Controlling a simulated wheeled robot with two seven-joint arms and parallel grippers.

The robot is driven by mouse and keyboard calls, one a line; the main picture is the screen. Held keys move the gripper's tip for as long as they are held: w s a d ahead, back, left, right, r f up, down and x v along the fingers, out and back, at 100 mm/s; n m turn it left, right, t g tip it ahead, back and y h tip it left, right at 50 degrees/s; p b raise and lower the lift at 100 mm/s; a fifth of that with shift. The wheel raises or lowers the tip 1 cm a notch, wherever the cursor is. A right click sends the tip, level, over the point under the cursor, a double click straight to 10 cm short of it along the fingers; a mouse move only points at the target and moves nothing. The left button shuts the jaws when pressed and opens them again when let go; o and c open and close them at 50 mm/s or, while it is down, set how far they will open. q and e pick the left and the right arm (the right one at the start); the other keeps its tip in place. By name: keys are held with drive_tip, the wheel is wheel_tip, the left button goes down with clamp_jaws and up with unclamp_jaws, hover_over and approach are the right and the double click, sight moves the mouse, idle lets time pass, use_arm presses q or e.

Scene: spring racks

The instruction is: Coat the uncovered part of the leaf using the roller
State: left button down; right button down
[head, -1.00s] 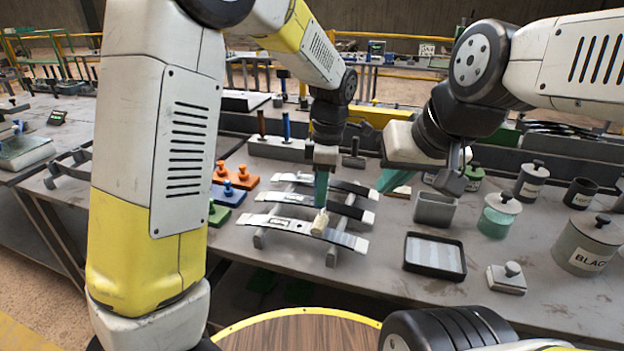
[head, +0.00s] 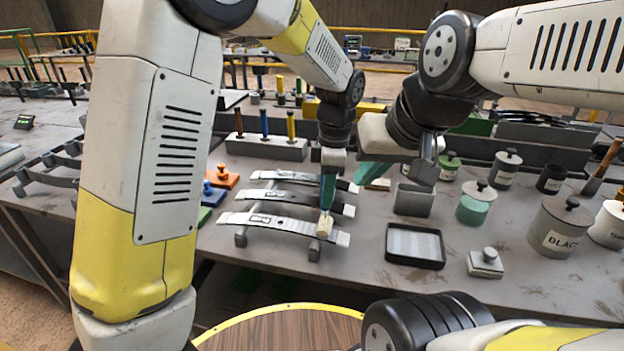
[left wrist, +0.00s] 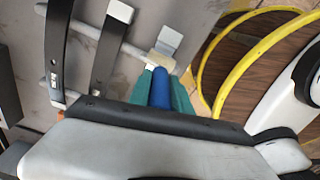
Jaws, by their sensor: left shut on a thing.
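Several curved leaves lie across a grey rack (head: 240,238). The front leaf (head: 290,224) has a dark band with a label and pale ends. My left gripper (head: 327,200) is shut on the roller's blue handle (left wrist: 161,88). The cream roller head (head: 325,226) is at the front leaf near its right end, seemingly touching it. The left wrist view shows the leaf's pale tip (left wrist: 170,42) just beyond the roller head (left wrist: 160,62). My right gripper (head: 372,173) hangs over the table behind and right of the rack; its opening is unclear.
A black-rimmed tray (head: 414,262), a grey box (head: 413,200), a green-filled jar (head: 473,205) and a BLACK-labelled pot (head: 562,228) stand to the right. Coloured handled blocks (head: 215,192) sit left of the rack. A holder with upright handled tools (head: 265,147) stands behind.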

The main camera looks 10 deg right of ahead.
use_arm(q)
drive_tip(key=shift+s+d, duration=0.8)
drive_tip(key=shift+d, duration=1.4)
drive_tip(key=w+a, duration=0.4)
drive_tip(key=a, duration=0.6)
drive_tip(key=shift+a+r, duration=0.3)
drive_tip(key=shift+r, duration=0.15)
drive_tip(key=w+a+f, duration=0.1)
drive_tip(key=w+a, duration=0.2)
drive_tip(key=a, duration=0.7)
drive_tip(key=w+a, duration=0.4)
drive_tip(key=a, duration=0.6)
drive_tip(key=shift+w+a+f, duration=0.15)
drive_tip(key=shift+f, duration=0.2)
idle(0.3)
wheel_tip(320, 180, up, 6)
idle(0.7)
